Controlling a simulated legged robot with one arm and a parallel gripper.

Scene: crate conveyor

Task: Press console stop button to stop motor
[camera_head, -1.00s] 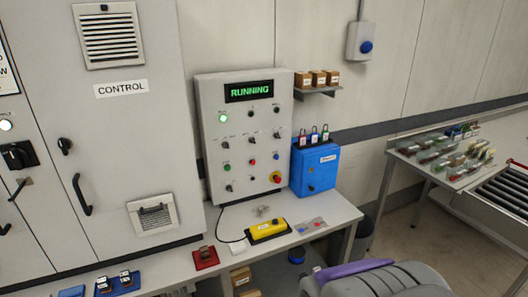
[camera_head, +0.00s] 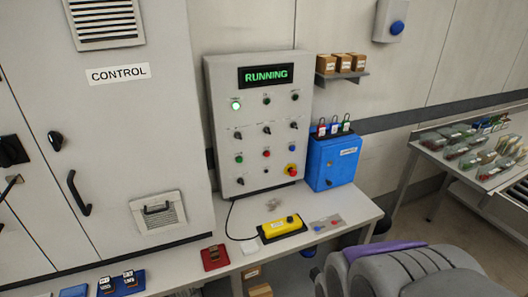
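The grey console (camera_head: 219,150) stands on the bench against the wall. Its display (camera_head: 266,75) reads RUNNING in green, and a green lamp (camera_head: 237,105) at its upper left is lit. A small red button (camera_head: 266,153) sits in the lower middle, between a green button (camera_head: 239,158) and a blue one. A red mushroom button on a yellow base (camera_head: 291,170) is at the lower right. The small button labels are not readable. A grey rounded part with a purple piece at the lower right seems to be my arm; my gripper's fingers cannot be made out, well apart from the console.
A yellow pendant box (camera_head: 282,227) with a cable lies on the bench (camera_head: 345,222) before the console. A blue box (camera_head: 332,165) with padlocks stands right of it. A tall control cabinet (camera_head: 110,140) stands left. A parts table (camera_head: 425,163) is at the right.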

